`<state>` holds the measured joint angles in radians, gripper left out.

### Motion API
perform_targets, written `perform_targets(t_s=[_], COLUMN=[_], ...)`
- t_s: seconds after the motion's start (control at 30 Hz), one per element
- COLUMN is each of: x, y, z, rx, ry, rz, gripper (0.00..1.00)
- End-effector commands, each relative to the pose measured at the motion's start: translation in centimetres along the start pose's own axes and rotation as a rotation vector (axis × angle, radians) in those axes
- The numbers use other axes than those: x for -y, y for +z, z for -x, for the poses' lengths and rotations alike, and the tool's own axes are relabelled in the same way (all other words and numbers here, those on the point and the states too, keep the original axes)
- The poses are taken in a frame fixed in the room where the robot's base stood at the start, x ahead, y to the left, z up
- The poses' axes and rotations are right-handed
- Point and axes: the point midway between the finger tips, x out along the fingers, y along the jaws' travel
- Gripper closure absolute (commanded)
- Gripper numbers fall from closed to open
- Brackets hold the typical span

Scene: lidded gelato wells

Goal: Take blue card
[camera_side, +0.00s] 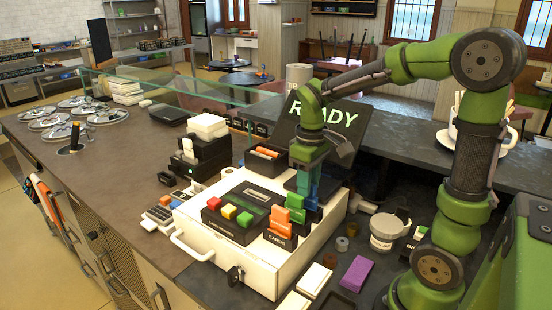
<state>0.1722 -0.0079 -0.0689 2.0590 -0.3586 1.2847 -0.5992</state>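My gripper (309,182) points down from my green arm, directly above or at the blue card. The fingertips are small and blend with the blue and dark shapes there. I cannot tell whether they touch the card or whether they are open or shut.
A black unit with red, yellow and green buttons (229,211) sits in the box. Behind stands a dark screen reading READY (322,116). A black-and-white machine (205,140) is to the left. A white tub (385,232) and purple block (356,272) lie right.

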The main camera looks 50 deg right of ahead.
Motion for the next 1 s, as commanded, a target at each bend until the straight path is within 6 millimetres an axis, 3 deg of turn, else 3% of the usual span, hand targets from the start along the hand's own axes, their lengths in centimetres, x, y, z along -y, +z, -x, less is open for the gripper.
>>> perform_targets(t_s=[0.07,0.23,0.3,1.0], x=[0.0,0.0,0.0,0.0], y=[0.0,0.0,0.0,0.0], z=[0.0,0.0,0.0,1.5], rx=[0.0,0.0,0.0,-0.002], ry=[0.0,0.0,0.0,0.001], rz=[0.0,0.0,0.0,0.0], gripper=[0.68,0.94,1.0,1.0])
